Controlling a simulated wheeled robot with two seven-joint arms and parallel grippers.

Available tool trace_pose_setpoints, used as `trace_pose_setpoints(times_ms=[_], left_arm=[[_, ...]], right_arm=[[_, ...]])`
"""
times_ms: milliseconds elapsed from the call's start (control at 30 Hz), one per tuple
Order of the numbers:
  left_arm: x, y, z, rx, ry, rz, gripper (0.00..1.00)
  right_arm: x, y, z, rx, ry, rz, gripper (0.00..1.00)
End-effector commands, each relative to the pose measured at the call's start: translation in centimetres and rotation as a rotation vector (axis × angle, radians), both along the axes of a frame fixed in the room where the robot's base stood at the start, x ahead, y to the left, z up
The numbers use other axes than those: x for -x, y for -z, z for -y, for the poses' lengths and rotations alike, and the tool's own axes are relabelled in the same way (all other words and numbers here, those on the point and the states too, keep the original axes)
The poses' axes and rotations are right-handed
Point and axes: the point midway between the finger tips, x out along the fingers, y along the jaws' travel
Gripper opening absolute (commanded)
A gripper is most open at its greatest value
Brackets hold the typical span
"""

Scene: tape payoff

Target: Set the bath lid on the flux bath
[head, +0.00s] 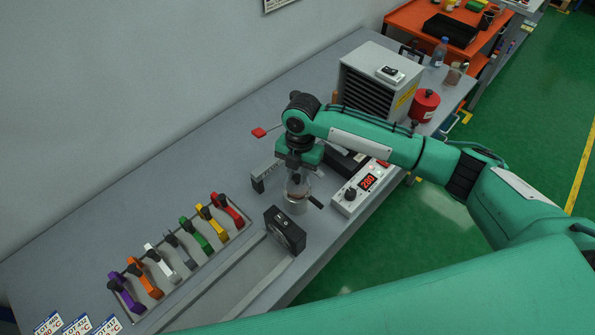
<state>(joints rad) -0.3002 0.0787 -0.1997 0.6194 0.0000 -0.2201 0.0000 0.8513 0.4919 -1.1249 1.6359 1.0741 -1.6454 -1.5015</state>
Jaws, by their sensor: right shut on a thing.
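The flux bath (297,206) is a small grey metal pot with a dark handle sticking out to the lower right. It stands on the bench left of the temperature controller. My right gripper (297,175) points down directly over the pot and is shut on the bath lid (296,186), a small round pale piece. The lid is at the pot's mouth; I cannot tell whether it touches the rim or hovers just above it. The gripper hides part of the lid. My left gripper is not in view.
The white controller (359,190) with a red display stands close on the right. A black block (285,231) stands in front, and a rack (178,262) of coloured-handled tools lies at lower left. A grey vented box (378,84) and red can (425,105) stand behind.

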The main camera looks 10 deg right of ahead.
Motion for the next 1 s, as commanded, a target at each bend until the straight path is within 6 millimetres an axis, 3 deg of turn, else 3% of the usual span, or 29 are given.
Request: trace_pose_setpoints(times_ms=[1000], left_arm=[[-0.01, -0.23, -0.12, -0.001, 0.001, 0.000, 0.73]], right_arm=[[0.03, 0.64, -0.02, -0.001, -0.001, -0.001, 0.01]])
